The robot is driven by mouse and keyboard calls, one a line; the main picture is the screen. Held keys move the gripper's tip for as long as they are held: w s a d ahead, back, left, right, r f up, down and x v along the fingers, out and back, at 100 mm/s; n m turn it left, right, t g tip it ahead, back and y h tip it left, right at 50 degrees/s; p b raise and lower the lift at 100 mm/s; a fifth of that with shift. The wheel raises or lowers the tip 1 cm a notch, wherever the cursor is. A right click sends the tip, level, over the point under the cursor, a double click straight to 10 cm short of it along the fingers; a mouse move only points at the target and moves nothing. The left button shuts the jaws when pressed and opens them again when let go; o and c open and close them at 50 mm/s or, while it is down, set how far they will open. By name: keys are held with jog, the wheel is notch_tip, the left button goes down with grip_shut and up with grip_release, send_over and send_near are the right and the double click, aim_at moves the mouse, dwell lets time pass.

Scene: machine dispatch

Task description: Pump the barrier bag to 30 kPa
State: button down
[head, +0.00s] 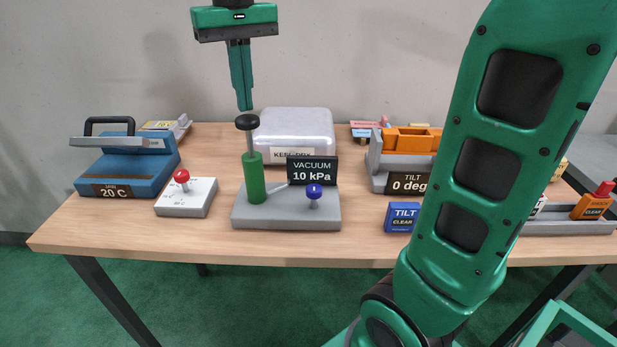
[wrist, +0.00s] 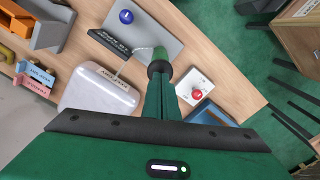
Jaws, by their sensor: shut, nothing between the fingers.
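The vacuum pump stands on a grey base (head: 285,220) on the table. It has a green cylinder (head: 252,178) with a raised black knob (head: 247,121) on a rod, a blue knob (head: 314,194), and a display (head: 312,170) reading VACUUM 10 kPa. The white bag (head: 293,130), labelled KEEP DRY, lies behind it and shows in the wrist view (wrist: 100,92). My gripper (head: 245,108) is shut and empty, pointing down just above the black knob. In the wrist view the black knob (wrist: 158,67) lies just past the fingertips; contact cannot be told.
A white box with a red knob (head: 186,197) and a blue press (head: 125,168) reading 20 C stand left. A grey and orange tilt device (head: 405,150) stands right, with a blue TILT CLEAR block (head: 402,217) in front. My arm hides part of the right side.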

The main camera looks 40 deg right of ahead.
aim_at(246, 117)
jog(key=shift+f, duration=1.75)
jog(key=shift+r, duration=2.05)
jog(key=shift+f, duration=2)
jog(key=shift+r, duration=3.5)
